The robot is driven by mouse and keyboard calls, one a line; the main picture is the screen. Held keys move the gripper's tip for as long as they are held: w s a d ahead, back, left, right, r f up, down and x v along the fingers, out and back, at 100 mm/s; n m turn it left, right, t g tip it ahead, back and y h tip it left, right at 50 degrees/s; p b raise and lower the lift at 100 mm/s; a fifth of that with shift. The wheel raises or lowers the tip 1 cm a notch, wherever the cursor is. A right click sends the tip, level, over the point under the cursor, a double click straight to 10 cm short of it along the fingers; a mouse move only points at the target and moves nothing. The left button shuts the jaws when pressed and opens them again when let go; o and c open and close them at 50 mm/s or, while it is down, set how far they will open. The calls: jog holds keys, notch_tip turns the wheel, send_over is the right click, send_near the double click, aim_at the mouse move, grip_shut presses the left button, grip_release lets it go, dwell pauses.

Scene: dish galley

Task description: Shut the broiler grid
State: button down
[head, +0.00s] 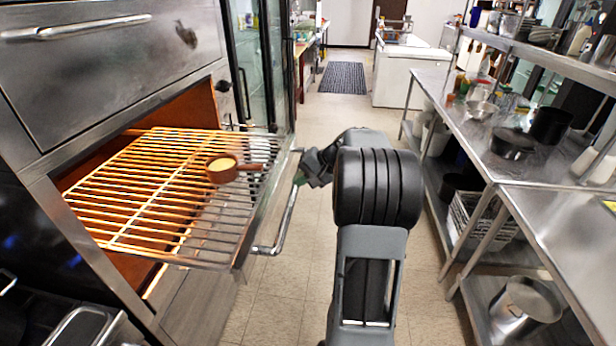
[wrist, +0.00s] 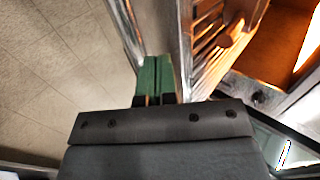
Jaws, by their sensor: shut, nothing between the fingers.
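The broiler grid (head: 150,195), a rack of metal bars glowing orange toward the back, stands pulled out of the broiler opening. Its bar handle (head: 288,217) runs along the front edge. My gripper (head: 301,179) is at the far end of this handle, with its green fingertips shut and empty. In the wrist view, the fingertips (wrist: 154,75) are close to the grid's front plate (wrist: 186,50), with the handle bar (wrist: 126,22) on their other side. I cannot tell whether they touch either.
A small pan (head: 222,172) with a brown handle sits on the grid. A steel broiler door (head: 110,65) is above. A steel counter (head: 470,130) with pots runs along the right. The tiled aisle (head: 305,240) between is clear, with a dark mat (head: 343,78) farther back.

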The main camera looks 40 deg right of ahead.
aim_at(277, 195)
jog(key=shift+p+x, duration=0.45)
jog(key=shift+x, duration=2.8)
jog(key=shift+f, duration=0.1)
